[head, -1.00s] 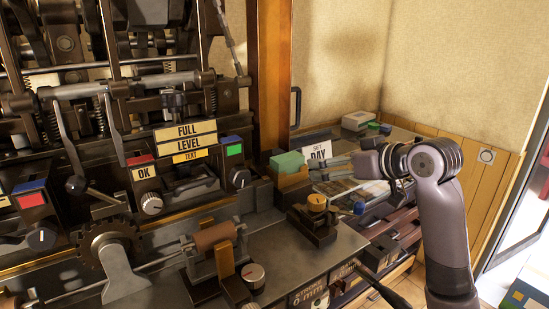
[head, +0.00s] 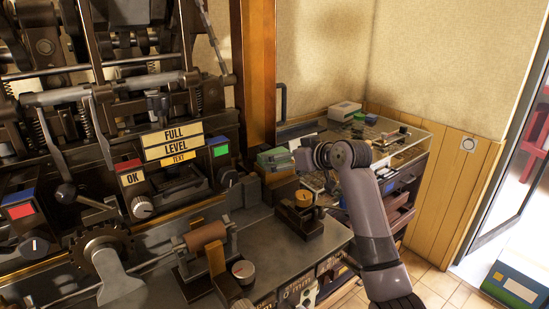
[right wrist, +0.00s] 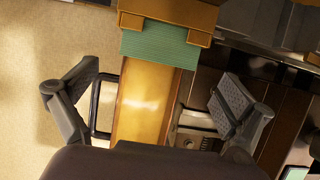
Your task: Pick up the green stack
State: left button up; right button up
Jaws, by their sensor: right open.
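The green stack (head: 272,158) stands in a small brown wooden holder (head: 283,184) at the right end of the machine. In the right wrist view the stack (right wrist: 160,46) shows as a ribbed green band against the orange-brown holder (right wrist: 168,14). My right gripper (right wrist: 158,82) is open, with one finger on each side of the picture and the stack ahead between them, apart from both. In the head view its fingers are mostly hidden by my wrist, just right of the stack. My left gripper is not in view.
The large dark machine (head: 115,105) fills the left. A brass-topped block (head: 303,205) stands close in front of the holder. A wooden post (head: 257,75) rises behind it. A glass-topped cabinet (head: 410,150) with small items lies to the right. Floor (head: 430,280) is open at lower right.

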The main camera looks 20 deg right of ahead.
aim_at(276, 150)
jog(key=p+x, duration=0.1)
jog(key=x, duration=0.3)
jog(key=shift+w, duration=0.1)
jog(key=shift+d, duration=0.1)
jog(key=shift+c, duration=0.2)
jog(key=shift+r, duration=0.1)
jog(key=c, duration=1.3)
